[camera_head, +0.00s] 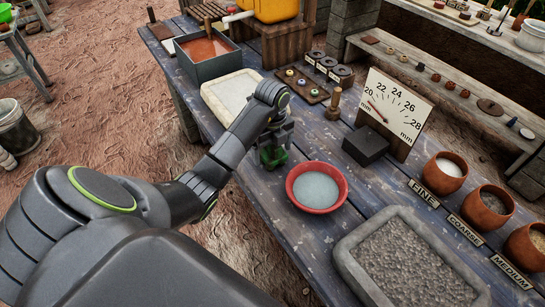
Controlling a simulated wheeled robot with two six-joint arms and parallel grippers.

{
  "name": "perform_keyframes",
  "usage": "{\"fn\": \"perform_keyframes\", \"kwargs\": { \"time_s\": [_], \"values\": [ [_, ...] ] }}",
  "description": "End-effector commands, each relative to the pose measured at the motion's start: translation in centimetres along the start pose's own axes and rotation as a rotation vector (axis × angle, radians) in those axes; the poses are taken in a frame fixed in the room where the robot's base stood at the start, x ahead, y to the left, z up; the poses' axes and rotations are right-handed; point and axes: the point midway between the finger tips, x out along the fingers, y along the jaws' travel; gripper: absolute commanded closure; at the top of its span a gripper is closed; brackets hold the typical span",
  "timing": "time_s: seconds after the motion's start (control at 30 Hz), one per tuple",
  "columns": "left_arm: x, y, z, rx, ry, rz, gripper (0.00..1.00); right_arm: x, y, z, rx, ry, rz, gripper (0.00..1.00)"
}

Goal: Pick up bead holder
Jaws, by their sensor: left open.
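A small wooden board with several coloured beads (300,85) lies on the blue plank table (350,205). Beside it stands an upright wooden peg-like piece (334,103). I cannot tell for certain which of these is the bead holder. My left gripper (273,160) points down over the near part of the table, between the pale tray and the red bowl. It is open, and the beads and peg are beyond it, up and to the right. Something green shows at its fingertips. My right gripper is not in view.
A red bowl of grey liquid (317,187) is just right of the gripper. A pale tray (231,94) lies left of the beads. A black block (365,145) stands before a dial gauge (395,110). A grey stone slab (405,265) and clay pots (445,174) are to the right.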

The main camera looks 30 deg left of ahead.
Motion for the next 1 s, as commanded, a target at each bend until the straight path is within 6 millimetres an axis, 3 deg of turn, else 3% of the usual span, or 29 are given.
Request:
{"fn": "perform_keyframes", "kwargs": {
  "time_s": [0.13, 0.37, 0.77, 1.0],
  "values": [
    [2.0, 0.0, -0.1, -0.001, 0.002, 0.001, 0.13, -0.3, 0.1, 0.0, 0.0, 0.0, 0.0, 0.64],
    [2.3, 0.0, 0.0, 0.0, 0.0, 0.0, 0.13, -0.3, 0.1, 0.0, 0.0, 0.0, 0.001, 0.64],
    [2.3, 0.0, 0.0, 0.0, -0.001, -0.001, 0.65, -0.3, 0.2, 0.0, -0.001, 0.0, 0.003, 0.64],
    [2.2, 0.0, 0.0, 0.0, -0.002, -0.002, 0.66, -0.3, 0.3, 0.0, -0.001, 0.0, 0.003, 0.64]
  ]
}}
